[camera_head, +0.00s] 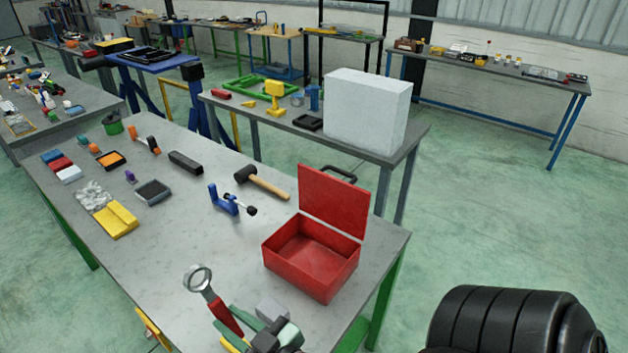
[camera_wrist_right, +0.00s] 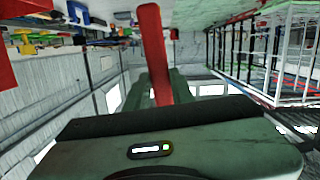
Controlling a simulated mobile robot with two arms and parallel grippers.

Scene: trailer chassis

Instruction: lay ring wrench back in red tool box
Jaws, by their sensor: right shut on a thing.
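The ring wrench (camera_head: 199,281) has a silver ring head and a red handle. My right gripper (camera_head: 236,321) is shut on its red handle, at the near end of the workbench, with the ring end pointing up and left. In the right wrist view the red handle (camera_wrist_right: 153,45) stands up between the green fingers (camera_wrist_right: 158,92). The red tool box (camera_head: 293,274) stands on the bench to the right of and beyond the gripper. Its lid (camera_head: 332,200) is raised and its inside looks empty. The wrench is outside the box. My left gripper is not in view.
On the bench (camera_head: 190,235), a hammer (camera_head: 268,184) and a blue clamp-like tool (camera_head: 225,200) lie left of and beyond the box. Yellow pieces (camera_head: 117,220) and several small items lie at the left. A second bench behind bears a large pale block (camera_head: 367,112).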

